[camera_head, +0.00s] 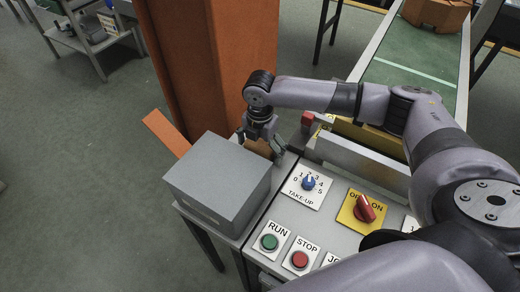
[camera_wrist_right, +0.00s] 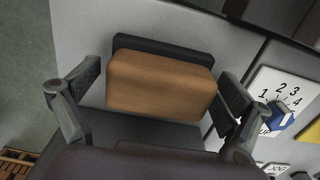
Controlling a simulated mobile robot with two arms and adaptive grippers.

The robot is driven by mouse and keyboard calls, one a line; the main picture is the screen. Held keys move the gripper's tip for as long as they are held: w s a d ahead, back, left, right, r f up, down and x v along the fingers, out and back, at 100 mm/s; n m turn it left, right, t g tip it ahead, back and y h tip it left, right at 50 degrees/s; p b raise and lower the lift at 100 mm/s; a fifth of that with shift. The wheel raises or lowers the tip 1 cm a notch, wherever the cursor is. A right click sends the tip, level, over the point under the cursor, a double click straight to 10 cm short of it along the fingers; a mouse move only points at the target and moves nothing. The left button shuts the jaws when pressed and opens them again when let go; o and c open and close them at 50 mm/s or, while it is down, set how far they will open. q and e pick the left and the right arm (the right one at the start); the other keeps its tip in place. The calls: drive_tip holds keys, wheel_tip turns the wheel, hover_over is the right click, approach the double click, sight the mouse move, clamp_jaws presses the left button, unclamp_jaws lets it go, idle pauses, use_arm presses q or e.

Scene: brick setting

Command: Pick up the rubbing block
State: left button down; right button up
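The rubbing block, a tan block with a dark backing along one side (camera_wrist_right: 160,84), lies on a grey surface in the right wrist view. My right gripper (camera_wrist_right: 158,76) is open, with one finger on each side of the block. A small gap shows between each finger and the block. My left gripper is not in view.
A grey box (camera_head: 217,176) stands at the left end of the control panel, close to my right gripper. A take-up dial (camera_head: 308,183), green RUN button (camera_head: 269,242), red STOP button (camera_head: 299,259) and red switch (camera_head: 366,208) are beside it. An orange pillar (camera_head: 207,60) rises behind.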

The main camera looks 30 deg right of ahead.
sight(260, 144)
drive_tip(key=c, duration=0.9)
drive_tip(key=shift+s, duration=0.15)
drive_tip(key=c, duration=0.4)
drive_tip(key=shift+s, duration=0.1)
wheel_tip(260, 144, up, 20)
drive_tip(key=shift+w+b, duration=0.3)
drive_tip(key=shift+b, duration=0.05)
